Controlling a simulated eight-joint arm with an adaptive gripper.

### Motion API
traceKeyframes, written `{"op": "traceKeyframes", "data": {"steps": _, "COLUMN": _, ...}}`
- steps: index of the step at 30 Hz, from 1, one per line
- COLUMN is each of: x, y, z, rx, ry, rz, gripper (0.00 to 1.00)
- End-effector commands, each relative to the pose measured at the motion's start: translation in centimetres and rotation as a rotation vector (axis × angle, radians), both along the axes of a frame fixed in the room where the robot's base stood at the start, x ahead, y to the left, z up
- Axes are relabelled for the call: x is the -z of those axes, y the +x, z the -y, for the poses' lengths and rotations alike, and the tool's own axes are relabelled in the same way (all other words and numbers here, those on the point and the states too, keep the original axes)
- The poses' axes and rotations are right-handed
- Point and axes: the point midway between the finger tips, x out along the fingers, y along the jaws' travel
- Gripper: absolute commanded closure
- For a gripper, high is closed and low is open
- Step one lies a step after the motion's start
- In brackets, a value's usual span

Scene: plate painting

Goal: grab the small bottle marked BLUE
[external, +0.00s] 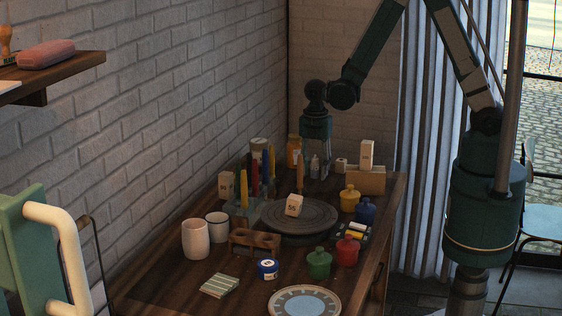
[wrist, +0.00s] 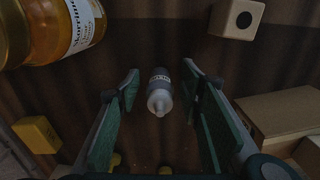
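A small pale bottle (wrist: 160,92) with a white label and dark lettering stands between my fingers in the wrist view; the lettering is too small to read for certain. In the external view a small whitish bottle (external: 314,168) stands at the back of the table, directly by my gripper (external: 317,172). My gripper (wrist: 161,88) is open, pointing down, with one green finger on each side of the bottle and visible gaps between. No other bottle marked BLUE can be made out.
A pale block with a dark hole (wrist: 237,18) is at upper right, and a wooden box (wrist: 290,112) at right. The turntable (external: 298,218) lies in front.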

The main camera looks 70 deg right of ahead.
Motion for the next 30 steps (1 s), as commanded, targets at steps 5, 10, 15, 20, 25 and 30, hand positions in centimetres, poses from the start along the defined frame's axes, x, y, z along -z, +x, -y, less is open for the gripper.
{"op": "traceKeyframes", "data": {"steps": 5, "x": 0.0, "y": 0.0, "z": 0.0, "rx": 0.0, "ry": 0.0, "rz": 0.0, "gripper": 0.7}}
{"op": "traceKeyframes", "data": {"steps": 10, "x": 0.0, "y": 0.0, "z": 0.0, "rx": 0.0, "ry": 0.0, "rz": 0.0, "gripper": 0.92}}
{"op": "traceKeyframes", "data": {"steps": 15, "x": 0.0, "y": 0.0, "z": 0.0, "rx": 0.0, "ry": 0.0, "rz": 0.0, "gripper": 0.93}}
{"op": "traceKeyframes", "data": {"steps": 20, "x": 0.0, "y": 0.0, "z": 0.0, "rx": 0.0, "ry": 0.0, "rz": 0.0, "gripper": 0.93}}
{"op": "traceKeyframes", "data": {"steps": 25, "x": -0.5, "y": 0.0, "z": 0.0, "rx": 0.0, "ry": 0.0, "rz": 0.0, "gripper": 0.93}}
{"op": "traceKeyframes", "data": {"steps": 30, "x": -1.7, "y": 0.0, "z": 0.0, "rx": 0.0, "ry": 0.0, "rz": 0.0, "gripper": 0.93}}
